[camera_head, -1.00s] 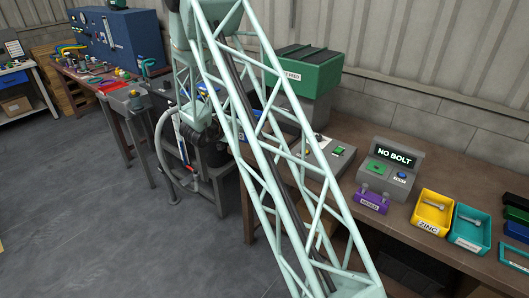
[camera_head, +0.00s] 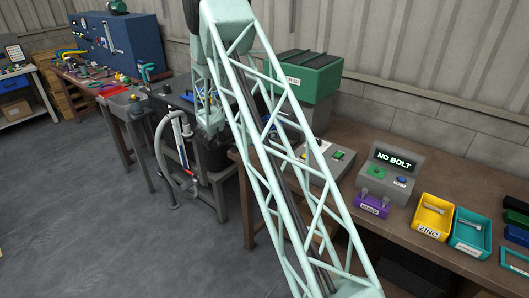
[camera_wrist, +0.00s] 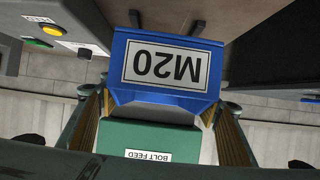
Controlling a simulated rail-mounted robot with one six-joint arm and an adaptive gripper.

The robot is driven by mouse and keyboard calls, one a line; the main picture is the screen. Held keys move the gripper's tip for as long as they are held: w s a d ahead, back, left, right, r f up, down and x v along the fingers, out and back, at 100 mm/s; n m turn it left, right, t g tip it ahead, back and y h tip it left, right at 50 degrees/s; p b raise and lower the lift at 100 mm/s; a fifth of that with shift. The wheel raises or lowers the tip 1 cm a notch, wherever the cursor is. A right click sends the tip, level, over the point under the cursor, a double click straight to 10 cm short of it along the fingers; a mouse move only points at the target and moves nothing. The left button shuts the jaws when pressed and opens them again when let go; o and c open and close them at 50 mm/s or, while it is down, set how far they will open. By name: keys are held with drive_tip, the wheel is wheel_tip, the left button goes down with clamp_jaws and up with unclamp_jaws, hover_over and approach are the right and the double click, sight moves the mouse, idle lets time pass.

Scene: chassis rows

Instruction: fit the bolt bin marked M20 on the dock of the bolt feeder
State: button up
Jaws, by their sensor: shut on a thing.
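The blue bin (camera_wrist: 168,88) marked M20 fills the upper middle of the wrist view, its label upside down. My gripper (camera_wrist: 162,100) is shut on it, one finger at each side. The green bolt feeder (camera_wrist: 145,138), labelled BOLT FEED, shows below and beyond the bin in the wrist view. In the head view its green hopper (camera_head: 312,75) stands on the bench against the wall, partly behind my arm. My gripper is hidden behind my lattice arm there. I cannot make out the dock or whether the bin touches it.
A grey box with a green button (camera_head: 325,160) sits on the bench (camera_head: 400,235). To its right are a NO BOLT display unit (camera_head: 393,170), a purple block (camera_head: 371,205), a yellow ZINC bin (camera_head: 433,215) and a teal bin (camera_head: 470,232). The floor (camera_head: 100,220) at left is clear.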

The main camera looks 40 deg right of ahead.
drive_tip(key=shift+f+b, duration=0.35)
drive_tip(key=shift+f, duration=2.45)
drive_tip(key=shift+f, duration=1.85)
drive_tip(key=shift+f+b, duration=0.15)
drive_tip(key=shift+b, duration=0.2)
drive_tip(key=o, duration=1.2)
drive_tip(key=shift+c, duration=0.2)
drive_tip(key=shift+a, duration=0.1)
drive_tip(key=p+v, duration=0.1)
drive_tip(key=v, duration=1.1)
drive_tip(key=shift+r, duration=0.25)
